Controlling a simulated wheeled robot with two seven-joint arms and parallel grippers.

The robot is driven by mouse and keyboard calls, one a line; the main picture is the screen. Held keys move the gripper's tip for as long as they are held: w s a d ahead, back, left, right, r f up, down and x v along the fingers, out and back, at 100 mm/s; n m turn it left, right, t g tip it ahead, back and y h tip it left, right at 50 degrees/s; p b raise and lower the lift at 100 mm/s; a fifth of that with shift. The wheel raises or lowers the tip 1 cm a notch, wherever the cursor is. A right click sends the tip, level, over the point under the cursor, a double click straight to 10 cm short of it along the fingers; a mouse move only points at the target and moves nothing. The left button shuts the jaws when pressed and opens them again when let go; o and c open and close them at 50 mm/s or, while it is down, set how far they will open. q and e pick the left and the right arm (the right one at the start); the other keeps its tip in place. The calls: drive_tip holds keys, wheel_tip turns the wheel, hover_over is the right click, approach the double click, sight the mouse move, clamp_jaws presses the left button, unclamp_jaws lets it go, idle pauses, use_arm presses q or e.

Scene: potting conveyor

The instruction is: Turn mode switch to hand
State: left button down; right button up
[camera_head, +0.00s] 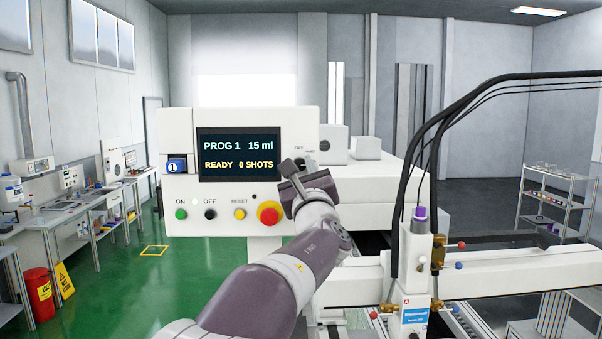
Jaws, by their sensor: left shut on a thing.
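The white control panel (218,218) stands ahead, with a dark screen (238,154) reading PROG 1, 15 ml, READY, 0 SHOTS. The mode switch is at the panel's right side, just below a small OFF label (299,148). My left gripper (294,166) reaches up to that spot from below and is shut on the switch. The fingers hide most of the switch, so I cannot tell which way its knob points. My right gripper is not in view.
A red emergency button (269,213) on a yellow ring sits close left of my left wrist. A yellow RESET button (239,214), a black button (210,214) and a green button (181,214) line the panel's bottom. Black hoses (410,165) arch at the right.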

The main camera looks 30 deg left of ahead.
use_arm(q)
drive_tip(key=n+b, duration=0.2)
drive_tip(key=shift+d+f+n+g+y, duration=0.1)
drive_tip(key=shift+f+n+g+y, duration=0.05)
drive_tip(key=shift+n+g+y, duration=0.25)
drive_tip(key=shift+w+n+g+b, duration=0.1)
drive_tip(key=shift+n+g+b, duration=0.4)
drive_tip(key=shift+n, duration=0.6)
drive_tip(key=n+g, duration=0.1)
drive_tip(key=n, duration=0.2)
drive_tip(key=shift+r+y, duration=0.2)
drive_tip(key=shift+y, duration=0.2)
drive_tip(key=shift+r+n+g, duration=0.1)
drive_tip(key=shift+n+g, duration=0.7)
drive_tip(key=shift+n, duration=0.5)
drive_tip(key=c, duration=0.9)
unclamp_jaws()
